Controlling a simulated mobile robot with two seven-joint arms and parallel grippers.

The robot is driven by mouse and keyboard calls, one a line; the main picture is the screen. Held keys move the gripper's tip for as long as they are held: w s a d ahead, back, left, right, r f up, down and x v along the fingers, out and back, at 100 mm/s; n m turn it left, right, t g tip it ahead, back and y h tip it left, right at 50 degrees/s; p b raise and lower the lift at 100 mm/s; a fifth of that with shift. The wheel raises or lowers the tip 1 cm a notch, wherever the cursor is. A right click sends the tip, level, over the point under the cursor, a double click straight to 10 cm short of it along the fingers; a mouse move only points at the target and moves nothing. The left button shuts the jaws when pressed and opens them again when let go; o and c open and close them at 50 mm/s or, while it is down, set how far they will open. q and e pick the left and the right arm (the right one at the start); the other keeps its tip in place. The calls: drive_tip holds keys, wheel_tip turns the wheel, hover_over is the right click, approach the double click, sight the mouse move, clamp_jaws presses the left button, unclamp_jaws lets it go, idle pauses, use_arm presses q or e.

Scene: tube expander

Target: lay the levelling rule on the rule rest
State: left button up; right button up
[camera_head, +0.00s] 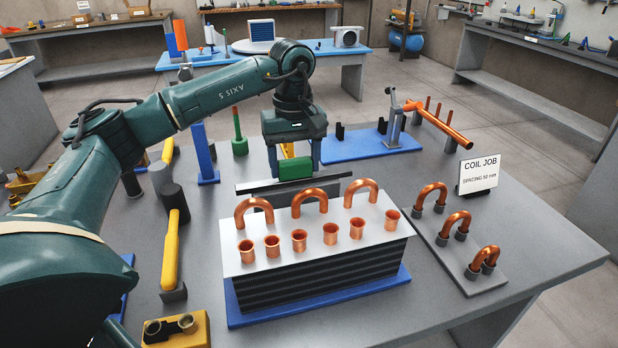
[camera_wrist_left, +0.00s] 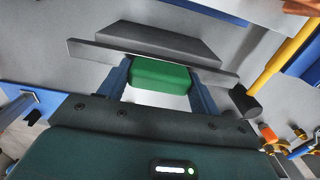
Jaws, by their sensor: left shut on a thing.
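The levelling rule (camera_head: 330,177) is a long flat grey bar with a green grip block. My left gripper (camera_head: 295,165) is shut on the green block, with a blue finger at each end of it. The left wrist view also shows the rule (camera_wrist_left: 90,50) crosswise in front of the fingers. The rule hangs behind the finned coil (camera_head: 320,275) and looks apart from it. A blue plate with two small black uprights (camera_head: 355,150), which looks like the rule rest, lies behind and right of the rule. My right gripper is not in view.
The coil has a white top plate with copper bends and flared tubes. A grey block with copper bends (camera_head: 470,275) and a "COIL JOB" sign (camera_head: 478,172) stand right. A copper tube (camera_head: 440,126) projects near the blue plate.

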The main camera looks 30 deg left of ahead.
use_arm(q)
drive_tip(key=o, duration=1.5)
drive_tip(key=shift+r+p, duration=0.75)
drive_tip(key=shift+r, duration=0.1)
drive_tip(key=shift+r+p, duration=1.8)
drive_tip(key=shift+r, duration=0.4)
